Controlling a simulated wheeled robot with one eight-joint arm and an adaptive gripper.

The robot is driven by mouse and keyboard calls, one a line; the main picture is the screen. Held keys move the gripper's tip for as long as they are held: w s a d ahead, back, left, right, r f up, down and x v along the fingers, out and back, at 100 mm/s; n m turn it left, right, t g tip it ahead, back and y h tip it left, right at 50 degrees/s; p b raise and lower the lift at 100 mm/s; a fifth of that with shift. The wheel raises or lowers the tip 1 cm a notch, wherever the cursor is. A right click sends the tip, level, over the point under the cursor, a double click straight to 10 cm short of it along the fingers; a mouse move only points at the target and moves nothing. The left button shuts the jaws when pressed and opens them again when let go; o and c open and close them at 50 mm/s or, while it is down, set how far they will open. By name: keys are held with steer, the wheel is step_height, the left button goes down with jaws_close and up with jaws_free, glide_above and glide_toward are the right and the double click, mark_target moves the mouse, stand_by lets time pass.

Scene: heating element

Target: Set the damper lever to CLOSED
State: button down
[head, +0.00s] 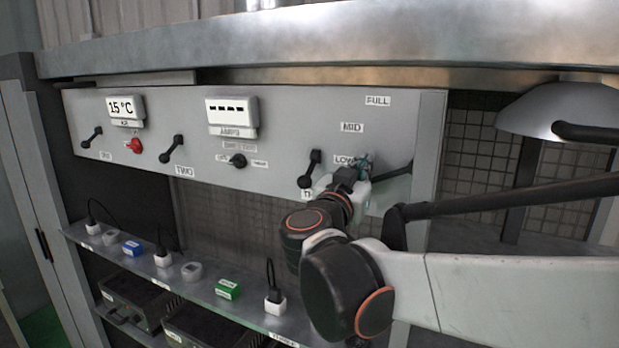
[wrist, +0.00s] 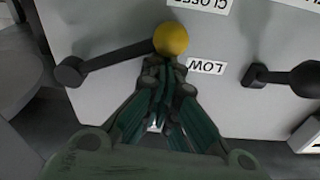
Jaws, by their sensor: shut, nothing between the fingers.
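The damper lever is a black bar with a yellow ball knob. In the wrist view, which is upside down, its bar (wrist: 122,55) runs from a round pivot at left to the knob (wrist: 171,38). The knob lies between the CLOSED label (wrist: 203,4) and the LOW label (wrist: 207,67), level with neither. My gripper (wrist: 168,72) is shut and empty, its fingertips close to the knob on its LOW side; I cannot tell whether they touch. In the head view the lever bar (head: 394,172) shows right of my gripper (head: 364,163), which hides the knob and CLOSED label.
A black switch lever (head: 311,168) stands close left of my gripper, also in the wrist view (wrist: 290,77). MID (head: 352,127) and FULL (head: 377,101) labels sit higher on the panel. A shelf (head: 190,292) with plugs runs below, and a metal hood (head: 545,110) hangs at right.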

steer(key=shift+d+f+b, duration=0.15)
steer(key=shift+f+b, duration=0.25)
steer(key=shift+f, duration=0.35)
steer(key=shift+s, duration=0.1)
